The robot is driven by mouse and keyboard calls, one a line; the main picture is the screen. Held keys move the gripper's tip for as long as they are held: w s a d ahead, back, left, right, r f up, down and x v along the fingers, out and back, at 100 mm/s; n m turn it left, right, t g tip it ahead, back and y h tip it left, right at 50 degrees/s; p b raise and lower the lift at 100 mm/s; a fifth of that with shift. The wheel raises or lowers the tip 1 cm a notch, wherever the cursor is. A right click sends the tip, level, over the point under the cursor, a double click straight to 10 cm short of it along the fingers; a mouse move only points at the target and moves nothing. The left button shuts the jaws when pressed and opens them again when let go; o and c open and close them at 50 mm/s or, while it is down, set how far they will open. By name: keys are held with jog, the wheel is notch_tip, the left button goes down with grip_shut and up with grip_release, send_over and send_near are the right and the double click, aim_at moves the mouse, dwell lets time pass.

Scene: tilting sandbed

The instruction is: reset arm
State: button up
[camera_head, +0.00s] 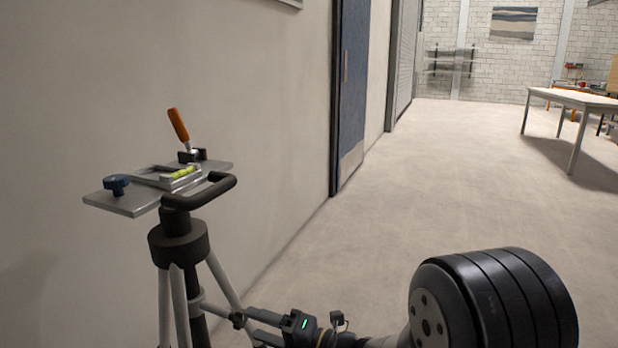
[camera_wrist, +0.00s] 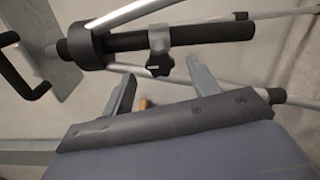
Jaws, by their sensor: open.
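My gripper (camera_head: 252,324) is low in the head view, beside the legs of a tripod (camera_head: 180,245). In the wrist view my gripper (camera_wrist: 161,72) shows two fingers spread apart with nothing held between them. The tripod (camera_wrist: 205,37) lies sideways across the top of the wrist view, with a black knob (camera_wrist: 160,64) beyond the fingers. I cannot tell whether a finger touches a leg. A small orange patch (camera_wrist: 145,103) shows between the fingers; what it is I cannot tell.
A wall (camera_head: 130,60) stands close behind. Open floor (camera_head: 440,180) lies right, with a table (camera_head: 570,98) far off.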

aim_at(244, 321)
jog(key=b+x, duration=0.2)
jog(key=x, duration=0.5)
jog(key=shift+a+f, duration=0.15)
jog(key=shift+m, duration=0.4)
jog(key=m, duration=0.3)
jog(key=shift+s+d, duration=0.1)
jog(key=shift+d, duration=0.15)
jog(key=m+p, duration=0.3)
jog(key=m, duration=0.1)
jog(key=shift+r+m+p, duration=0.35)
jog(key=shift+m+p, duration=0.05)
jog(key=m+p, duration=0.5)
jog(key=p, duration=0.2)
jog(key=shift+f+m, duration=0.1)
jog(key=shift+m, duration=0.2)
jog(key=m+p, duration=0.4)
jog(key=p, duration=0.2)
jog(key=shift+s+f+m+p, duration=0.1)
jog(key=shift+f+m+p, duration=0.05)
jog(key=shift+m+p, duration=0.7)
